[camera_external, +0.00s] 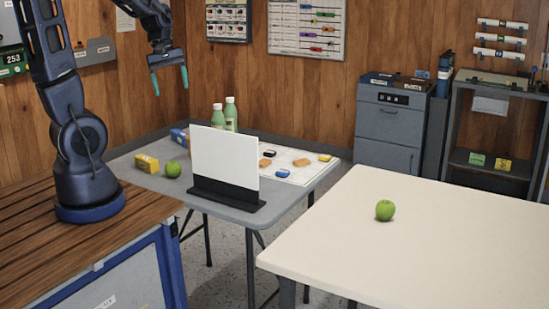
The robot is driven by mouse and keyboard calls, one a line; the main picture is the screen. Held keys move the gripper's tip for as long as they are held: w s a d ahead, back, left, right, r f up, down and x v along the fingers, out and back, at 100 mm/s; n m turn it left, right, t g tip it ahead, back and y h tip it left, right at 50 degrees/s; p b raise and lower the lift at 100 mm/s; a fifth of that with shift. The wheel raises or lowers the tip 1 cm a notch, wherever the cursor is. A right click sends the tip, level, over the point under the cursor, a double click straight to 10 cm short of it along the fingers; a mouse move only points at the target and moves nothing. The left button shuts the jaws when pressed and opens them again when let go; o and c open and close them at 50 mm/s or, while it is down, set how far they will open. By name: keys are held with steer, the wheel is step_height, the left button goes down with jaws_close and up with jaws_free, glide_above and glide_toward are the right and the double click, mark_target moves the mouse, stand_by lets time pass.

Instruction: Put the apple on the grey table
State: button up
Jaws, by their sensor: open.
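A green apple (385,210) sits alone on the cream-white table (450,250) at the right. A second green apple (173,169) sits on the grey table (225,206), at its left end beside a yellow box. The grey table stands behind the white one, towards the wall. My gripper (170,88) is open and empty, fingers pointing down, high up at the upper left. It is well away from the apple on the white table.
A white upright panel on a black base (228,199) stands at the grey table's front edge. Around it are a yellow box (147,163), a blue box (180,137), green bottles (231,114) and a white sheet with small items (295,162). The white table is otherwise clear.

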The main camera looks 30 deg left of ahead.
steer(key=s+r+m+t+y, duration=0.1)
steer(key=s+r+m+t, duration=0.3)
steer(key=s+r+m, duration=0.6)
steer(key=shift+s+a+r+m+y, duration=0.2)
steer(key=shift+s+r+m+y, duration=0.15)
steer(key=shift+s+r, duration=0.45)
